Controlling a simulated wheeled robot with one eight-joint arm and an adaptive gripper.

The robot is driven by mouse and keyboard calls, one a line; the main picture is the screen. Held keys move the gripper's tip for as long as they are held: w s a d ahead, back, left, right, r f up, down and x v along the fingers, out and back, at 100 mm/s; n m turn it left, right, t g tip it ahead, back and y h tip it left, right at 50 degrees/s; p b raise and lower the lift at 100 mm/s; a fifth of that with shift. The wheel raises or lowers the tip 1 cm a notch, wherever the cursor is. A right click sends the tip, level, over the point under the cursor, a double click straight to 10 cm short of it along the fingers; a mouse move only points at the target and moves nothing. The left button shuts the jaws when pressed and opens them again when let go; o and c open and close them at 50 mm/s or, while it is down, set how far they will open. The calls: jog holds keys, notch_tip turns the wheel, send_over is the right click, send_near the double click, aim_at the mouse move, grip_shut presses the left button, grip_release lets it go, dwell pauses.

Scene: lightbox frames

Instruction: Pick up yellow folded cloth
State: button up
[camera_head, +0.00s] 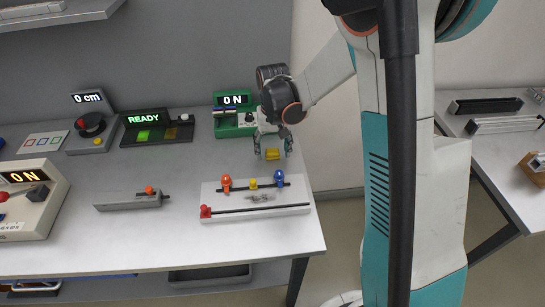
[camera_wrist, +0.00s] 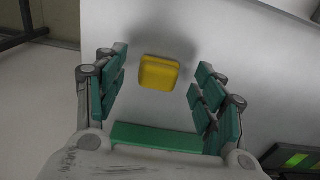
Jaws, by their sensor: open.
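The yellow folded cloth (camera_head: 271,154) lies on the white table near its right edge. In the wrist view, the cloth (camera_wrist: 159,73) is a small yellow block shape with rounded corners, lying between the two fingers and a little beyond the green palm bar. My gripper (camera_head: 272,147) points down over the cloth. In the wrist view, my gripper (camera_wrist: 162,88) has its green-padded fingers spread wide, with a gap on each side of the cloth. Nothing is held. I cannot tell the exact height of the fingertips above the table.
A white panel (camera_head: 292,206) with coloured knobs stands just in front of the cloth. A green box (camera_head: 232,124) reading ON is behind and left. A READY device (camera_head: 157,130) and a grey slider block (camera_head: 130,201) are further left. Bare table (camera_head: 190,172) lies left of the cloth.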

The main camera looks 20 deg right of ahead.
aim_at(273, 152)
jog(key=shift+f, duration=0.7)
jog(key=shift+r, duration=0.1)
jog(key=shift+c, duration=0.3)
jog(key=c, duration=0.8)
notch_tip(273, 152, up, 20)
jog(key=p, duration=0.6)
